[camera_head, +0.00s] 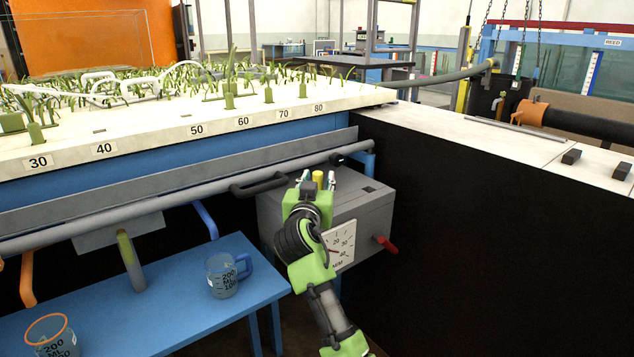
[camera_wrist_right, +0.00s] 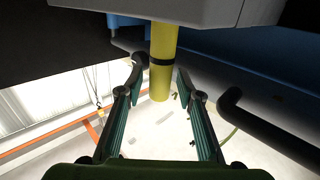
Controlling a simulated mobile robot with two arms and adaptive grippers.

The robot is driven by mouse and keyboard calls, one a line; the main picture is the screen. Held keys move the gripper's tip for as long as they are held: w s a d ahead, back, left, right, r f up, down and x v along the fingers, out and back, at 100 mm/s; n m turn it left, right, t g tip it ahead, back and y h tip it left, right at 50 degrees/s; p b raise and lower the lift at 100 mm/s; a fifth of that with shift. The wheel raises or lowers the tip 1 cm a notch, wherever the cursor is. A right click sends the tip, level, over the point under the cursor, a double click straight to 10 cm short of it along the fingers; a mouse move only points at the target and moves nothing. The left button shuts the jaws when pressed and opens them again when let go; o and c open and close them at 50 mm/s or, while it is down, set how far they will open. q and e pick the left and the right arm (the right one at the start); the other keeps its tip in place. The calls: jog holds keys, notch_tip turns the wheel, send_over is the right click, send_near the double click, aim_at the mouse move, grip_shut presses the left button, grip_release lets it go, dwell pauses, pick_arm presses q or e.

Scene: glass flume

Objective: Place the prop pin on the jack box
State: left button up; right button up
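The prop pin is a yellow cylinder (camera_head: 318,177); in the right wrist view it shows a black band (camera_wrist_right: 162,85). It appears upright at the grey jack box (camera_head: 352,205), which has a dial on its front and a red handle at its right. The wrist view, seemingly upside down, shows the pin's end meeting the grey box (camera_wrist_right: 205,12); the exact contact is unclear. My right gripper (camera_head: 318,182) has its fingertips on either side of the pin, with small gaps visible; it also shows in the wrist view (camera_wrist_right: 159,78). My left gripper is out of view.
A flume bench (camera_head: 270,136) with plants and number labels runs above and behind the box. A grey rail (camera_head: 190,206) and black handle (camera_head: 258,187) lie close left. A blue table (camera_head: 180,301) holds beakers. A dark wall (camera_head: 470,230) stands right.

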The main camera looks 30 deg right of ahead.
jog(key=shift+r, duration=0.2)
jog(key=v, duration=1.2)
jog(key=s+a+f+n+g+y, duration=0.15)
jog(key=s+f, duration=0.25)
jog(key=f, duration=0.4)
jog(key=s+a+f+n+g+y, duration=0.1)
jog(key=s+a+f+n+y, duration=0.15)
jog(key=s+f, duration=0.45)
jog(key=s+a+f+n+g+y, duration=0.1)
jog(key=s+f+g+y, duration=0.15)
jog(key=f, duration=0.75)
jog(key=s+a+f+n+g+y, duration=0.2)
jog(key=s+a+f, duration=0.2)
jog(key=s, duration=0.6)
jog(key=s+a+f+n+g+y, duration=0.3)
jog(key=s+a+f, duration=0.2)
jog(key=s, duration=0.5)
jog(key=shift+f+p, duration=0.45)
jog(key=shift+f, duration=0.2)
jog(key=shift+s+y, duration=0.1)
jog(key=shift+y, duration=0.15)
